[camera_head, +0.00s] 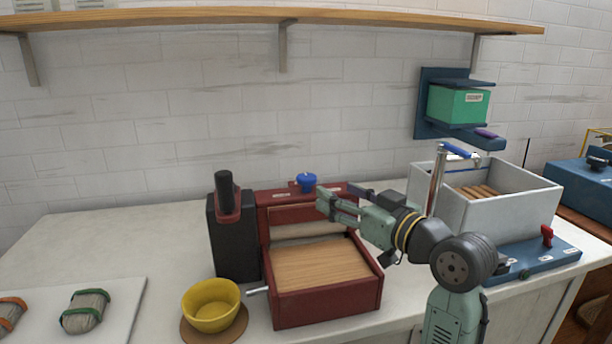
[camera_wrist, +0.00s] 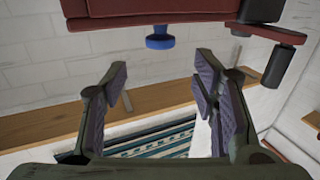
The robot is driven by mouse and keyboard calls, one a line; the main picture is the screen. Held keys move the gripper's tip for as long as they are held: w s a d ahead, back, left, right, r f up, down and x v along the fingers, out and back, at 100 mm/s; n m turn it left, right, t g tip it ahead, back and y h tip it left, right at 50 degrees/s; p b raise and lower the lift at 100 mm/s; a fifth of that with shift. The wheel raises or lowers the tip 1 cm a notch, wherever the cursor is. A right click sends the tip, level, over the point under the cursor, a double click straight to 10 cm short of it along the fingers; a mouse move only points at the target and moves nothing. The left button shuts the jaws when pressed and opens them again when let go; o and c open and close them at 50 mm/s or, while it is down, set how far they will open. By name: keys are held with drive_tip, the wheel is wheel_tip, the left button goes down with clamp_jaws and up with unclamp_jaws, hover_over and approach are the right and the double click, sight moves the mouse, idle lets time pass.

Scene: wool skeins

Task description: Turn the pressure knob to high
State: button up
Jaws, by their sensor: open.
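A blue knob (camera_head: 306,182) stands on the back top edge of a dark red press (camera_head: 325,313) with a wooden board in it. My gripper (camera_head: 335,199) is open, just right of the knob and above the back of the press. It looks apart from the knob. In the wrist view the knob (camera_wrist: 160,42) shows under the red body (camera_wrist: 140,14), beyond the gap between my open, empty fingers (camera_wrist: 160,78). I cannot read any marking by the knob, so its setting is unclear.
A black box with an upright handle (camera_head: 233,240) stands left of the press. A yellow bowl (camera_head: 211,305) sits in front. A grey sink-like tub (camera_head: 510,205) with a tap (camera_head: 436,190) stands right of my arm. A wooden shelf (camera_head: 200,15) runs above.

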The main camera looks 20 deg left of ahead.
sight(312, 180)
drive_tip(key=p+x, duration=0.2)
drive_tip(key=x, duration=0.7)
drive_tip(key=shift+w+a+r+p, duration=0.1)
drive_tip(key=shift+w+a+p, duration=0.15)
drive_tip(key=shift+a+p, duration=0.05)
drive_tip(key=shift+c, duration=0.6)
drive_tip(key=c, duration=1)
